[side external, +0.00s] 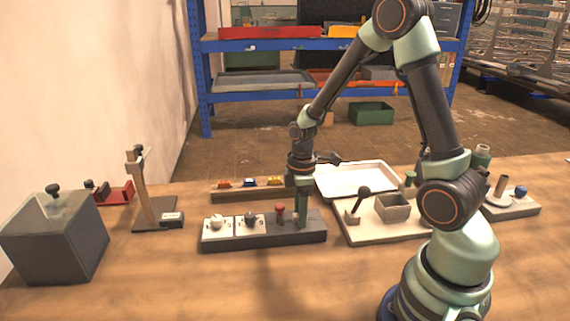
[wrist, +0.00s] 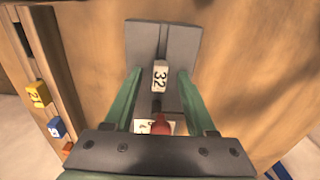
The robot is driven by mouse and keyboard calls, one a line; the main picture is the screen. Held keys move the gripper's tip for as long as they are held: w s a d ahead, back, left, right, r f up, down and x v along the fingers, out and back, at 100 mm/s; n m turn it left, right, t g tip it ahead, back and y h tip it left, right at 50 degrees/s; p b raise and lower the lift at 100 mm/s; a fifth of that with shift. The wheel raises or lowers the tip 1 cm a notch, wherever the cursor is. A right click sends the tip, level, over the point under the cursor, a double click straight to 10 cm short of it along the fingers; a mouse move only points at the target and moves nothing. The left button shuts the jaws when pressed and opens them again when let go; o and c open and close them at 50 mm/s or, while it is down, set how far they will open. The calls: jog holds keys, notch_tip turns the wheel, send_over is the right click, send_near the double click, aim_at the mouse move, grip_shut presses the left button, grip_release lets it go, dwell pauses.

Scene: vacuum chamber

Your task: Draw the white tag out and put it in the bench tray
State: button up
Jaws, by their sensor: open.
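The white tag (wrist: 159,76), marked 32, stands in the slot of a dark grey block (wrist: 142,40). In the wrist view my gripper (wrist: 160,73) is open, with one green finger on each side of the tag and a visible gap to both. In the side view my gripper (side external: 302,217) points down over the right part of the grey block (side external: 235,241), and its fingers largely hide the tag. The white bench tray (side external: 357,192) lies behind the block to the right and looks empty.
A red-knobbed piece (side external: 280,209) stands just left of my gripper. Two white plates with knobs (side external: 219,224) sit further left on the block. A rail (side external: 240,196) with coloured tags lies behind. A pale board (side external: 385,238) with a grey box (side external: 393,208) is to the right.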

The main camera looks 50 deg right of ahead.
grip_shut()
jog(key=shift+r, duration=3.35)
